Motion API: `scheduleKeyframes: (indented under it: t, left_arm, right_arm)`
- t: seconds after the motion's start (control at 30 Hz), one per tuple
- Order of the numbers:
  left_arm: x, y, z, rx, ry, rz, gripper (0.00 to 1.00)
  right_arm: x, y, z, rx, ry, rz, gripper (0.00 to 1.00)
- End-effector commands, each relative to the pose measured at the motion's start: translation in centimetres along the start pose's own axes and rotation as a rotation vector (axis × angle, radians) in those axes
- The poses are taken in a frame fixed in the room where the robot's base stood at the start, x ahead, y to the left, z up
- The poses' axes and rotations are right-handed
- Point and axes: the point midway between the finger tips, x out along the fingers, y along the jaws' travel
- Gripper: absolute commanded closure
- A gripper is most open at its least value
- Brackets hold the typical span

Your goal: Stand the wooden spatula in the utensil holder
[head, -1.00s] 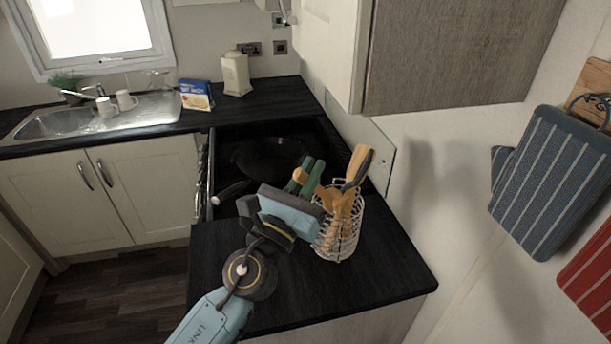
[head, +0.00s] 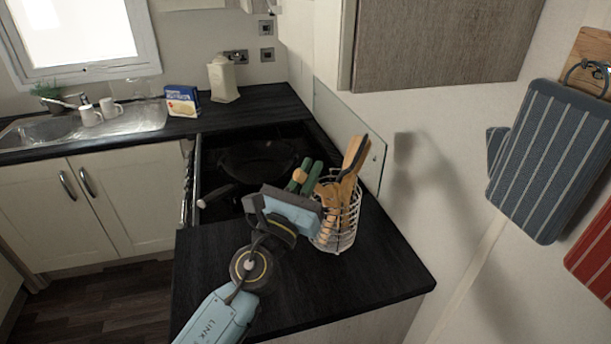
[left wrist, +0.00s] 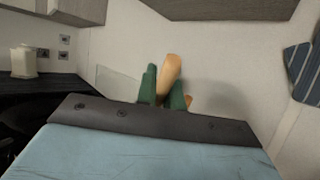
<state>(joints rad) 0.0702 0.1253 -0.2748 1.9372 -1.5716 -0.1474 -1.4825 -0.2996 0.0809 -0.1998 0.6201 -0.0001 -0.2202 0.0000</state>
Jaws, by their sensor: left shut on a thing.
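My left gripper (head: 306,176) is just left of the utensil holder (head: 345,236), a white wire basket on the dark counter. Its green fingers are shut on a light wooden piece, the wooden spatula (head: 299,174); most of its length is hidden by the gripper. The left wrist view shows light wood (left wrist: 171,72) between and beyond the green fingers (left wrist: 163,92). The holder contains several wooden utensils (head: 348,186) and one with a dark handle. I cannot tell whether the held spatula's lower end is inside the holder. My right gripper is out of view.
A dark pan (head: 255,160) sits on the hob behind the gripper, its handle pointing left. A glass panel (head: 345,125) and the wall stand right of the holder. The counter's front part (head: 330,290) is clear. A wall cupboard (head: 440,45) hangs above.

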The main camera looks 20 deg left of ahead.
Motion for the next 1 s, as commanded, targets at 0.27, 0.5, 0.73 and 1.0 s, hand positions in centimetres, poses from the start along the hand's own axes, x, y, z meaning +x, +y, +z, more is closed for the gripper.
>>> scheduleKeyframes:
  t: [0.27, 0.5, 0.73, 1.0]
  left_arm:
    - [-0.1, -0.1, -0.9, -0.002, 0.013, -0.002, 1.0]
    - [-0.1, -0.1, -0.8, -0.002, 0.013, -0.002, 0.78]
    - [0.0, 0.0, -0.6, -0.001, 0.008, -0.001, 0.66]
    - [-1.1, 0.0, -0.7, -0.001, 0.008, -0.001, 0.66]
  right_arm:
    - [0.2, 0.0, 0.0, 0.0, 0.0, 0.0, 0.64]
    - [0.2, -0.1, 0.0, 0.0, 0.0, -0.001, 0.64]
    - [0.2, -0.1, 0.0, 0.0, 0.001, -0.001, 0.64]
    - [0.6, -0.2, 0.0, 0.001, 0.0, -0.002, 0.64]
